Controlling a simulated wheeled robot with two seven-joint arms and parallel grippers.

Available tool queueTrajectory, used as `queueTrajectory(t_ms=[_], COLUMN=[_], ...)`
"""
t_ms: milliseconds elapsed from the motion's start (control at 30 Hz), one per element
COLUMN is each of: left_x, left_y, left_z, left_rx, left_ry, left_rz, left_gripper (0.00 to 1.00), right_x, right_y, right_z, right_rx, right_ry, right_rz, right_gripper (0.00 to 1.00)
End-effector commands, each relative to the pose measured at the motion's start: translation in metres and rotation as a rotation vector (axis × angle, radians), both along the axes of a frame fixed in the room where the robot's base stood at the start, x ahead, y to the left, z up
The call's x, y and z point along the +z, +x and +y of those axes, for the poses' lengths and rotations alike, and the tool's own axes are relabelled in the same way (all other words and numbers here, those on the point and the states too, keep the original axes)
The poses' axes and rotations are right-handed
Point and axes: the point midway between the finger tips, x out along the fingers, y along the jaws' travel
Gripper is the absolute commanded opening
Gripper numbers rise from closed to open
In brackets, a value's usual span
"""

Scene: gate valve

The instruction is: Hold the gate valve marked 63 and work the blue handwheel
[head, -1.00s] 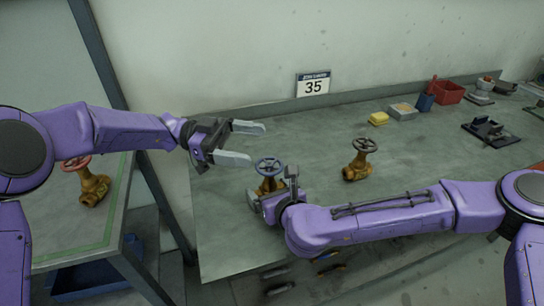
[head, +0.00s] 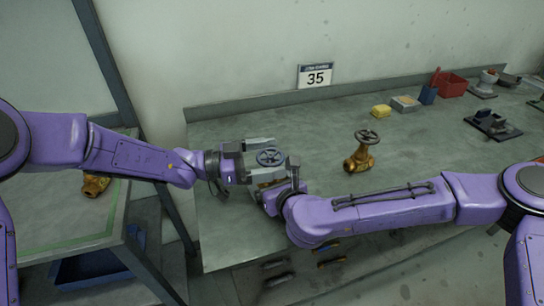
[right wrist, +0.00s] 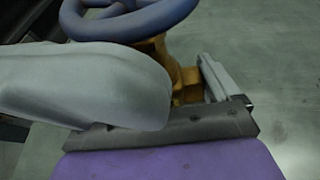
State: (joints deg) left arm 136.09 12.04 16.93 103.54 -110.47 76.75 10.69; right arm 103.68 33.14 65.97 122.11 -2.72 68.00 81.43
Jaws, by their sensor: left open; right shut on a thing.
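The blue handwheel (head: 270,158) tops a brass valve near the front left of the bench in the head view. My left gripper (head: 265,159) is open, with one finger on the wheel's far side and one on its near side; I cannot tell whether they touch the rim. My right gripper (head: 281,181) is shut on the brass valve body below the wheel, which is mostly hidden in the head view. The right wrist view shows the blue wheel (right wrist: 130,18) and part of the brass body (right wrist: 183,76) by the grey fingers. No 63 marking is readable.
A sign (head: 315,76) reading 35 stands at the back. A second brass valve with a dark wheel (head: 367,135) stands right of my grippers. Yellow, red and dark items are at the back right. Another brass valve (head: 95,184) is on the left table, partly hidden by my left arm.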

Motion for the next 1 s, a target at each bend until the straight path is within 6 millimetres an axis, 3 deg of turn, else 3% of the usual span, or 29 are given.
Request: queueTrajectory(t_ms=[333, 500, 1000], left_x=[0.0005, 0.0005, 0.0005], left_y=[0.0014, 0.0013, 0.0026], left_z=[-0.0079, -0.0077, -0.0078], left_rx=[-0.001, -0.001, -0.12], left_ry=[-0.001, -0.001, -0.002], left_rz=[0.0, 0.0, -0.005], left_gripper=[0.94, 0.39, 0.37], right_x=[0.0004, 0.0004, 0.0005], right_y=[0.0001, 0.0001, -0.0002], right_z=[-0.0001, 0.0, 0.0001], right_rx=[0.0, 0.0, 0.001], right_ry=[0.0, 0.0, 0.002], right_rz=[-0.001, -0.001, 0.0], right_gripper=[0.36, 0.36, 0.36])
